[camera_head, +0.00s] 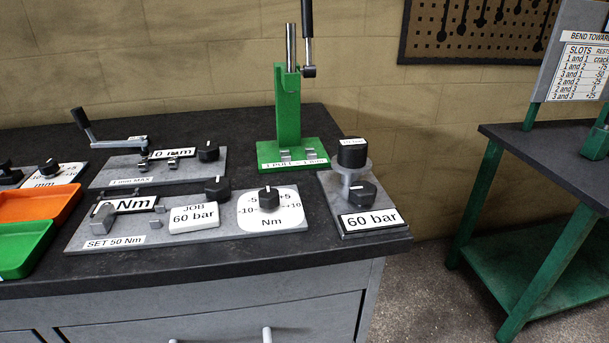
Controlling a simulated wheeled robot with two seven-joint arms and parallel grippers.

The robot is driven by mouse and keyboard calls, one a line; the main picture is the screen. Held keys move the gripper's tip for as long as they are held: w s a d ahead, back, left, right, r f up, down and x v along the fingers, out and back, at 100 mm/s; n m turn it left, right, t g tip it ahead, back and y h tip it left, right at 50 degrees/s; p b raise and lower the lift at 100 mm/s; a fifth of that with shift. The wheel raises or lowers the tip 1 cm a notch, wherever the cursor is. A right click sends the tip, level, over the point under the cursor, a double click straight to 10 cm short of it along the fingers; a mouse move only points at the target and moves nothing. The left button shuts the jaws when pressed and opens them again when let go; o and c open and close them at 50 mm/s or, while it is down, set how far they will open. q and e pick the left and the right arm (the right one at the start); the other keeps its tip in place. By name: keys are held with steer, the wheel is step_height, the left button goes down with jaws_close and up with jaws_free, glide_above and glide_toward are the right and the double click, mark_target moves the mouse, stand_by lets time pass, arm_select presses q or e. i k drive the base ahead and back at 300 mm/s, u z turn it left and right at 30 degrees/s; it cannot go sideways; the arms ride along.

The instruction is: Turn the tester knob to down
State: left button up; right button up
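No knob in view carries a readable "tester" label, so I cannot tell for certain which one is the tester knob. At the right end of the bench, a grey plate (332,206) holds a black knob (362,195) with a light pointer line, just behind a "60 bar" display (370,220). A black cylinder (352,153) on a metal stand rises behind that knob. Another black knob (268,199) sits on a white dial (288,212) marked -10, -5, +5, +10 and Nm. Neither of my grippers shows in the head view.
More black knobs stand beside the "JOB 60 bar" label (217,189) and on the rear plate (208,151). A green press (288,115) stands behind. Orange (38,203) and green trays (22,250) are at left. Bare bench top lies along the front edge.

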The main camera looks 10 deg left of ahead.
mark_target(362, 192)
steer(key=u, duration=2.05)
steer(key=k, duration=0.75)
steer(key=z, duration=1)
steer(key=i, duration=0.5)
steer(key=u, duration=0.05)
